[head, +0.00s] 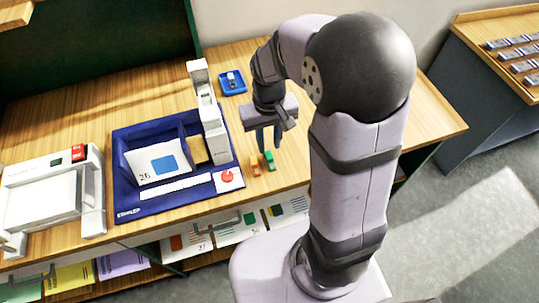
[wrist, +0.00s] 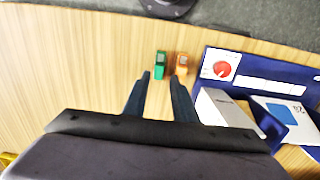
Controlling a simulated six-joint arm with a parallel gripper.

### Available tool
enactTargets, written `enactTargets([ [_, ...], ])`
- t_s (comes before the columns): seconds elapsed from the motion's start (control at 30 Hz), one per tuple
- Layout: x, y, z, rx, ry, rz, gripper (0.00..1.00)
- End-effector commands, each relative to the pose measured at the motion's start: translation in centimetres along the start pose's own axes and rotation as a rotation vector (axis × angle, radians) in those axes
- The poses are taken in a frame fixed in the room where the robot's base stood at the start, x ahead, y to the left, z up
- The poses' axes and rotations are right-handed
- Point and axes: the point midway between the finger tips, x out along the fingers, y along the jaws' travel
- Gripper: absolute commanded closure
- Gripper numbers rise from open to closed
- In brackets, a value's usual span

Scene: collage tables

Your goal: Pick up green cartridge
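The green cartridge (head: 269,160) stands on the wooden table, to the right of the blue machine. It also shows in the wrist view (wrist: 160,65), just beyond my fingertips and slightly left of the gap's middle. An orange cartridge (head: 256,168) is close beside it, and appears on its right in the wrist view (wrist: 182,65). My gripper (head: 268,141) points down above the table near the green cartridge. In the wrist view its two fingers (wrist: 160,76) are apart with nothing between them. The cartridges appear apart from the fingers.
The blue machine (head: 130,200) with a white upright arm and red dial (head: 227,176) stands close to the cartridges. A small blue tray (head: 232,88) lies farther back. A grey-white device (head: 50,200) is at the left. Table to the right of the cartridges is clear.

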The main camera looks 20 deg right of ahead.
Motion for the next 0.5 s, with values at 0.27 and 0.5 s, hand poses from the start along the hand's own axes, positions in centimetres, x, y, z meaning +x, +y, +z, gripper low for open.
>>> enactTargets([
  [0.27,1.9,0.0,0.1,0.000,-0.004,0.000,0.75],
  [0.5,2.4,0.1,0.1,0.000,-0.002,0.000,0.75],
])
